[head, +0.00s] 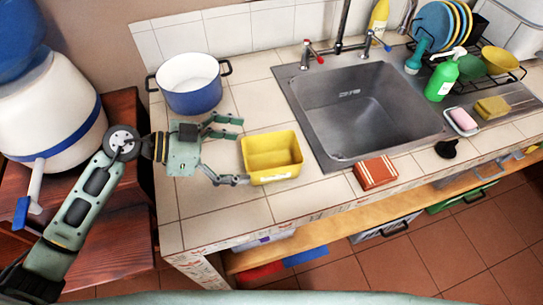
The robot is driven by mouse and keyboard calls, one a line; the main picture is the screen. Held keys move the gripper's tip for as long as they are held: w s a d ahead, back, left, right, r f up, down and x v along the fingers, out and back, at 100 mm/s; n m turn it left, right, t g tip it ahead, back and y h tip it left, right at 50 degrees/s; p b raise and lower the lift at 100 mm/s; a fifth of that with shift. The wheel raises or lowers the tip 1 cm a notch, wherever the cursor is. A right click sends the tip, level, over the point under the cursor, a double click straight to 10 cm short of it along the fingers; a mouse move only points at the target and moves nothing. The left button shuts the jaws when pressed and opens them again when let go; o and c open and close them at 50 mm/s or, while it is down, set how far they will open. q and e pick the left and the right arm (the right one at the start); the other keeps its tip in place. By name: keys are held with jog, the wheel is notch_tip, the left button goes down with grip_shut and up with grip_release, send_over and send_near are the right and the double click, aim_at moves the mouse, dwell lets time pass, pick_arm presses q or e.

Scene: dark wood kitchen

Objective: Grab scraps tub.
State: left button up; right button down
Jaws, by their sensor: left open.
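The scraps tub, taken to be the yellow open rectangular tub (271,174), stands upright on the tiled counter, left of the sink. It looks empty inside. My left gripper (240,151) is open, just left of the tub, its fingers spread toward it. The lower fingertip is close to the tub's near left corner; I cannot tell whether it touches. My right gripper is not in the head view.
A blue and white pot (190,88) stands behind my left gripper. The steel sink (365,115) lies to the right. A red-brown box (376,173) sits near the counter's front edge. The tiles (205,215) in front of the gripper are clear.

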aim_at(272, 167)
pick_arm(q)
jog(key=x, duration=0.2)
jog(key=p+x, duration=0.1)
jog(key=shift+s+d+f, duration=0.1)
jog(key=shift+s+d, duration=0.05)
jog(key=shift+d, duration=0.3)
jog(key=x, duration=0.3)
jog(key=shift+d+f, duration=0.3)
jog(key=shift+f, duration=0.05)
jog(key=c, duration=1.3)
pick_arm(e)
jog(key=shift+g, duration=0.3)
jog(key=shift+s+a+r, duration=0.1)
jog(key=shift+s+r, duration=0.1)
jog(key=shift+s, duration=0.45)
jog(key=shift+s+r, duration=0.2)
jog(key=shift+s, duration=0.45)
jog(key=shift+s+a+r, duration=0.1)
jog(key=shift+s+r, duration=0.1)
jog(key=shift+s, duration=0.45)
